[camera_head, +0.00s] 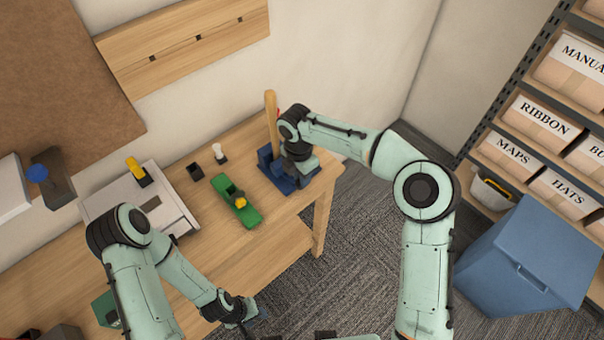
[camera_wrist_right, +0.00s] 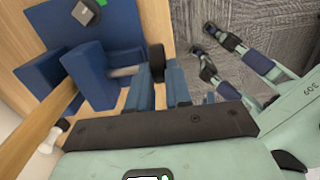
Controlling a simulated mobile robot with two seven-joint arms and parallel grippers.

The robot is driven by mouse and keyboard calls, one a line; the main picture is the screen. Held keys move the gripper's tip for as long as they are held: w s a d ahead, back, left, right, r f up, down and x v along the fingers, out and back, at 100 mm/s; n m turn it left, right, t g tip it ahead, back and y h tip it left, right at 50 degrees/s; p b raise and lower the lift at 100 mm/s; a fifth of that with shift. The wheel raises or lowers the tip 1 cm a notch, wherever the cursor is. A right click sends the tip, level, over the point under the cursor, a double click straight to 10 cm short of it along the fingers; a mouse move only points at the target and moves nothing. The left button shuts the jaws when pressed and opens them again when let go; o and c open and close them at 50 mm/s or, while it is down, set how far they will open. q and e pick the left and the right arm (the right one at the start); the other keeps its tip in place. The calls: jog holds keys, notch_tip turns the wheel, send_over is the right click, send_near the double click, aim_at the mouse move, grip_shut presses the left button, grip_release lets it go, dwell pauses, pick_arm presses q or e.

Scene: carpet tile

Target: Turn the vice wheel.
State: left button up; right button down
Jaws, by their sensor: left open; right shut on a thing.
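The blue vice (camera_head: 268,168) sits at the right end of the wooden bench with a wooden bar (camera_head: 271,115) standing in its jaws. In the right wrist view the vice (camera_wrist_right: 95,72) shows its screw leading to the dark wheel (camera_wrist_right: 157,60). My right gripper (camera_wrist_right: 160,88) is shut on the wheel, its blue fingers on either side of the rim. In the head view my right gripper (camera_head: 303,173) hides most of the wheel. My left gripper (camera_head: 252,318) is open and empty, low near the bench's front edge, away from the vice.
A blue bin (camera_head: 530,255) and shelves of labelled boxes (camera_head: 545,120) stand at the right. Carpet floor (camera_head: 360,260) is clear.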

jog(key=shift+s+a+t+h, duration=0.3)
jog(key=shift+a+t+h, duration=0.15)
jog(key=shift+t+h, duration=0.5)
jog(key=shift+s+a+f+t+h, duration=0.2)
jog(key=shift+t+h, duration=0.3)
jog(key=shift+h, duration=0.35)
jog(key=shift+s+a+f+t+h, duration=0.15)
jog(key=shift+t+h, duration=0.3)
jog(key=shift+h, duration=0.35)
jog(key=shift+w, duration=0.1)
jog(key=c, duration=1.1)
grip_release()
jog(key=shift+o, duration=0.2)
jog(key=v, duration=1.3)
jog(key=shift+a+p, duration=0.2)
jog(key=shift+p, duration=0.15)
